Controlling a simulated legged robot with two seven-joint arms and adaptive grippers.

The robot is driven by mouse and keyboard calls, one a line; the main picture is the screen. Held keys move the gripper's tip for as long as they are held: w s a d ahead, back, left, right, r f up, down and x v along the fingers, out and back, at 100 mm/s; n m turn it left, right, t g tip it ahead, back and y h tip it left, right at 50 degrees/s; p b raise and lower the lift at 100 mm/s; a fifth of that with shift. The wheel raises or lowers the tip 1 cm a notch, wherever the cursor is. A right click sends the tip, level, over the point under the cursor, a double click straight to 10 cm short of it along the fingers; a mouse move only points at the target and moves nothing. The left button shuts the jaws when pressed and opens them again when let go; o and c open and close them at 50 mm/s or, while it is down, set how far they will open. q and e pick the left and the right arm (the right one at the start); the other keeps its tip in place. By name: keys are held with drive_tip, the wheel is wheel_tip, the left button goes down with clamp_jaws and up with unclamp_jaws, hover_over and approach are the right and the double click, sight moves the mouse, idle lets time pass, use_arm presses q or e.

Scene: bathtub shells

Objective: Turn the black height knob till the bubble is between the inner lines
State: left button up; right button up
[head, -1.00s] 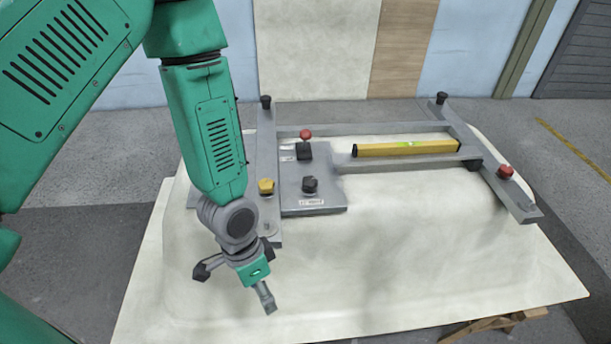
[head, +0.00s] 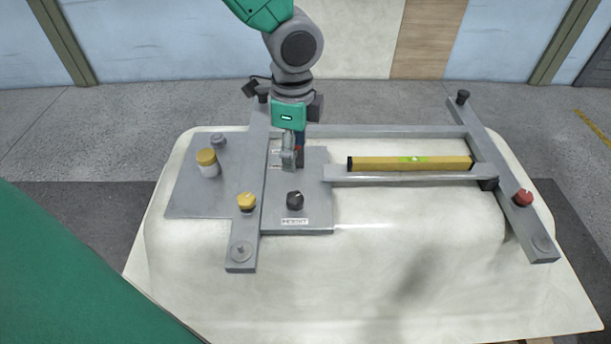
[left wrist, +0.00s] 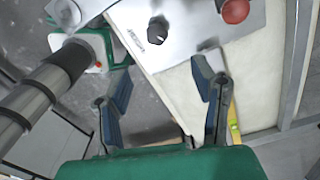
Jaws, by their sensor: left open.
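The black height knob (head: 295,200) stands on a grey plate beside a white label. It also shows near the top of the left wrist view (left wrist: 158,30). My left gripper (head: 294,160) points down over the plate, just behind the knob and apart from it. In the left wrist view its two fingers (left wrist: 164,100) are spread, with nothing between them. The yellow spirit level (head: 432,164) lies on the grey crossbar to the right. Its green vial (head: 413,159) shows, but the bubble is too small to place against the lines. My right gripper is not seen.
A yellow knob (head: 246,201) and a yellow-topped cylinder (head: 207,162) stand left of the black knob. A red knob (head: 523,198) sits on the right rail. The pale shell's front is clear.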

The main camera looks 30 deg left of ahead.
sight(295, 195)
use_arm(q)
drive_tip(key=f, duration=0.4)
drive_tip(key=a+f+b, duration=0.1)
drive_tip(key=f, duration=0.6)
drive_tip(key=shift+s+a+f, duration=0.25)
drive_tip(key=shift+a+f, duration=0.05)
drive_tip(key=shift+f, duration=0.05)
drive_tip(key=d, duration=0.1)
drive_tip(key=d+f, duration=0.1)
drive_tip(key=d, duration=0.1)
drive_tip(key=shift+f+b, duration=0.2)
drive_tip(key=shift+b, duration=0.1)
drive_tip(key=shift+d, duration=0.1)
drive_tip(key=shift+a, duration=0.5)
drive_tip(key=c, duration=0.3)
drive_tip(key=shift+a+f, duration=0.15)
drive_tip(key=shift+a, duration=0.25)
drive_tip(key=c, duration=0.7)
drive_tip(key=shift+s+a, duration=0.1)
drive_tip(key=shift+a, duration=0.25)
drive_tip(key=shift+c, duration=0.7)
drive_tip(key=shift+d, duration=0.6)
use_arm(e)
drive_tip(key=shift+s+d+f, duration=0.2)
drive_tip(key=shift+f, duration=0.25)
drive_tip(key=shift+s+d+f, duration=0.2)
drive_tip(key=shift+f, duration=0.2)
